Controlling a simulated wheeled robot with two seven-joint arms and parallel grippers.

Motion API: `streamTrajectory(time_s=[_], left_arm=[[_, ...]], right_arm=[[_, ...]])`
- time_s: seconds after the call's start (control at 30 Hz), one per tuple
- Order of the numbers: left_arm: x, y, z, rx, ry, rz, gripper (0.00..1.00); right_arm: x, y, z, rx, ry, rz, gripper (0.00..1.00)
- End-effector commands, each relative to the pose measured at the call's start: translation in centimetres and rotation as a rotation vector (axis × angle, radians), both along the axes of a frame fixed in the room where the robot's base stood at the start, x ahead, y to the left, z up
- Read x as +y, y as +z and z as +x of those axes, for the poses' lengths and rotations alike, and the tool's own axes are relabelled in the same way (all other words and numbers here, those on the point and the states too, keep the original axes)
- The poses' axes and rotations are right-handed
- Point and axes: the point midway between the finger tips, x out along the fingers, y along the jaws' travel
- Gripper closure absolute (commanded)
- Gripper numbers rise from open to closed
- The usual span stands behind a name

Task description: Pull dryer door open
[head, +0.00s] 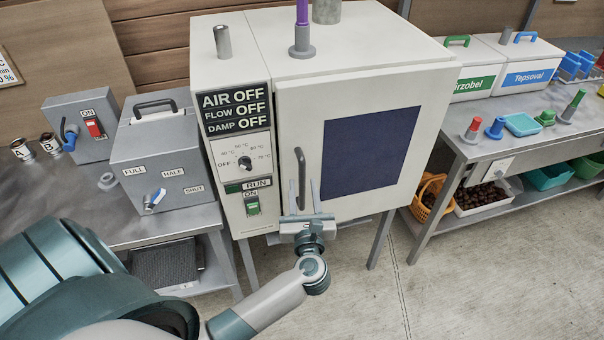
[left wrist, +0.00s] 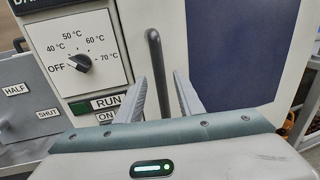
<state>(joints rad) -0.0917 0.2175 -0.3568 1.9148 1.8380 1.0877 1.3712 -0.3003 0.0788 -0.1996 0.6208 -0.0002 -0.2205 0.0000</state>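The dryer is a large cream box with its door (head: 430,110) closed on the front. The door has a dark blue window (head: 370,150) and a grey vertical bar handle (head: 300,175) near its left edge. My left gripper (head: 304,190) is at the lower part of the handle, fingers pointing up at the door. In the left wrist view the handle (left wrist: 155,65) stands between the two open fingers (left wrist: 160,95), with space on both sides. Whether the fingers reach around its depth is hard to tell. My right gripper is not in view.
The dryer's control panel (head: 240,165) with dial and green switch is left of the door. Grey control boxes (head: 160,165) stand on a bench at left. A right-hand bench (head: 480,145) holds white bins and small coloured objects. Floor in front is clear.

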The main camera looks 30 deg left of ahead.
Motion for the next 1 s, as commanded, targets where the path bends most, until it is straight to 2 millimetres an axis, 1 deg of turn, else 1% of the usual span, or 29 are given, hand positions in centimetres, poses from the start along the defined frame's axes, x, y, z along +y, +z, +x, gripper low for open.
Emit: streamTrajectory(time_s=[0.03,0.1,0.3,0.67,0.7,0.77,0.8,0.83,1.0], left_arm=[[0.6,0.4,0.7,0.000,0.001,0.004,0.66],[1.2,0.3,1.4,0.000,0.001,0.003,0.66],[2.2,0.1,2.7,0.001,0.000,0.001,0.66],[2.4,0.0,3.0,0.000,0.000,0.000,0.66],[2.4,0.0,3.0,0.000,0.000,0.000,0.68],[2.4,0.0,3.0,0.000,0.000,0.000,0.83],[2.4,0.0,3.0,0.000,0.000,0.000,0.92],[2.4,0.0,3.0,0.000,0.000,0.000,0.99],[2.4,0.0,3.0,0.000,0.000,0.000,1.00]], right_arm=[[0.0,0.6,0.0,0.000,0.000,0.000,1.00],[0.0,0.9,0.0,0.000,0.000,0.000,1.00],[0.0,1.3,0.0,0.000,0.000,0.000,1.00],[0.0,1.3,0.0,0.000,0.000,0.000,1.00],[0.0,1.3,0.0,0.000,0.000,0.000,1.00],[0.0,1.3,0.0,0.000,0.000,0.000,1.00],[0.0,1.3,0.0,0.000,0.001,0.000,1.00],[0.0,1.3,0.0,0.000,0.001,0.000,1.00],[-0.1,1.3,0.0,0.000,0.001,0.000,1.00]])
